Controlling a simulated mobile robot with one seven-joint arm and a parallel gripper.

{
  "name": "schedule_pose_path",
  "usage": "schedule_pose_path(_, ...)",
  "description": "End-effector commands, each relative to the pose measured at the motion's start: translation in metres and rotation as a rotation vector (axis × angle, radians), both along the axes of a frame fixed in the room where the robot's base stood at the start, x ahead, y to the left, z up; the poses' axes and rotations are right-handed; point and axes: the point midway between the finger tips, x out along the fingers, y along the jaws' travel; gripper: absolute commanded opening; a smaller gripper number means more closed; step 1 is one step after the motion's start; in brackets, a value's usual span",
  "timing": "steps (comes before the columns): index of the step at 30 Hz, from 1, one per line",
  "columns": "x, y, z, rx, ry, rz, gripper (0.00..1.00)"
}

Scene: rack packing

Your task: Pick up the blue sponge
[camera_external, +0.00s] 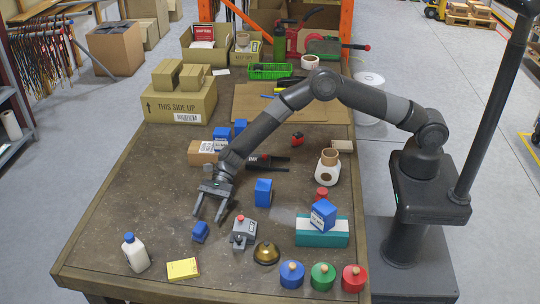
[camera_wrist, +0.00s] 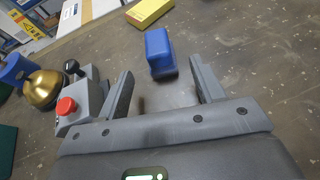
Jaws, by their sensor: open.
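A small blue block (camera_external: 200,231), which looks like the sponge, lies on the brown table, left of a grey box with a red button. In the wrist view the blue sponge (camera_wrist: 159,50) sits just beyond and between my fingertips. My gripper (camera_external: 208,218) is open and empty, with its fingers pointing down just behind the sponge. In the wrist view my gripper (camera_wrist: 161,70) shows its two fingers spread apart, wider than the sponge. I cannot tell how high the fingertips are above the table.
The grey button box (camera_external: 243,233) stands close right of the sponge, with a brass bell (camera_external: 266,253) beside it. A yellow pad (camera_external: 183,269) and white bottle (camera_external: 135,253) are in front. An upright blue box (camera_external: 263,192) stands behind.

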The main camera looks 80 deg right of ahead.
Motion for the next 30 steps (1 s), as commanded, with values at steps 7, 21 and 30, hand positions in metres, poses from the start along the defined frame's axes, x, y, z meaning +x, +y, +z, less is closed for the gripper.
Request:
schedule_pose_path(7,0.004,0.019,-0.009,0.000,-0.001,0.001,0.62)
schedule_pose_path(21,0.014,0.055,-0.026,-0.001,-0.001,-0.001,0.62)
schedule_pose_path(30,0.013,0.055,-0.026,-0.001,-0.002,0.000,0.45)
